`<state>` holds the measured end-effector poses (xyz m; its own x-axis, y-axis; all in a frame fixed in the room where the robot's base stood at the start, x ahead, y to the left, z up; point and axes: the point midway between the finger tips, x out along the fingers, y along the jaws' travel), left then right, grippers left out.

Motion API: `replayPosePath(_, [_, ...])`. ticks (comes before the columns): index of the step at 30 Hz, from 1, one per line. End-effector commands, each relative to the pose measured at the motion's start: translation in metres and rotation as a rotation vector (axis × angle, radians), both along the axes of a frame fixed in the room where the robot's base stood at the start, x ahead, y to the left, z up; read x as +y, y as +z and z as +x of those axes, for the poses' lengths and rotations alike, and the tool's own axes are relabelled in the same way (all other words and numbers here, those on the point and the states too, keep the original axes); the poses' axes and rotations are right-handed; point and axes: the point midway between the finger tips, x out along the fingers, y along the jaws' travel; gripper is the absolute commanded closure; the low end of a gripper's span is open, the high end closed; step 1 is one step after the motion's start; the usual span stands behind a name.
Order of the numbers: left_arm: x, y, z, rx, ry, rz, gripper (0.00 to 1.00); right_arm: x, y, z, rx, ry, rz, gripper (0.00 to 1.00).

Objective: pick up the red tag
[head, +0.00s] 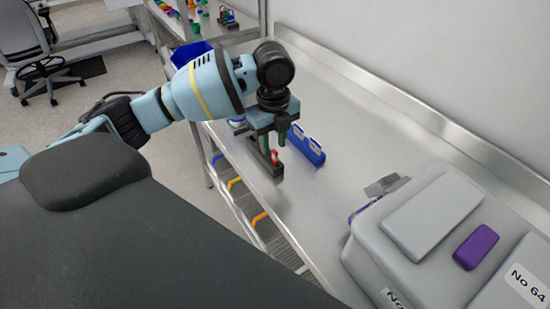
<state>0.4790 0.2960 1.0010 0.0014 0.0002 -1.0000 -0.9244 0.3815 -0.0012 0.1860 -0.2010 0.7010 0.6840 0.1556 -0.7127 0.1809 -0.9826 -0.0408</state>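The red tag (275,157) is small and upright at a dark holder (263,162) on the metal bench. My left gripper (274,142) points down right above it. Its two dark fingers look apart, with the red tag just below and between the tips. I cannot tell whether the fingertips touch the tag. My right gripper is not in view.
Blue holders with white labels (307,146) stand just right of the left gripper. A grey case with a purple latch (476,247) fills the lower right. A blue bin (191,53) is at the back left. The bench (345,110) is bare behind the blue holders.

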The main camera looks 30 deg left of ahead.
Motion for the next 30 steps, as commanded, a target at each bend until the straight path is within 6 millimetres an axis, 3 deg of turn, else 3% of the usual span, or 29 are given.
replayPosePath(9, [0.002, -0.042, 0.007, 0.004, -0.001, 0.002, 0.67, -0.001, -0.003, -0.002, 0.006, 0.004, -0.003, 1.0])
replayPosePath(19, [0.002, -0.047, 0.007, 0.0, -0.001, 0.0, 0.67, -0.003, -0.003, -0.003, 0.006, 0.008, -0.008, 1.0])
replayPosePath(26, [0.002, -0.047, 0.007, 0.0, -0.001, 0.0, 0.97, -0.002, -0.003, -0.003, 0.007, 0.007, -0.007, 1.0])
replayPosePath(30, [0.002, -0.047, 0.007, 0.0, -0.001, 0.0, 1.0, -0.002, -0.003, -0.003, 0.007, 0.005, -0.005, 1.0])
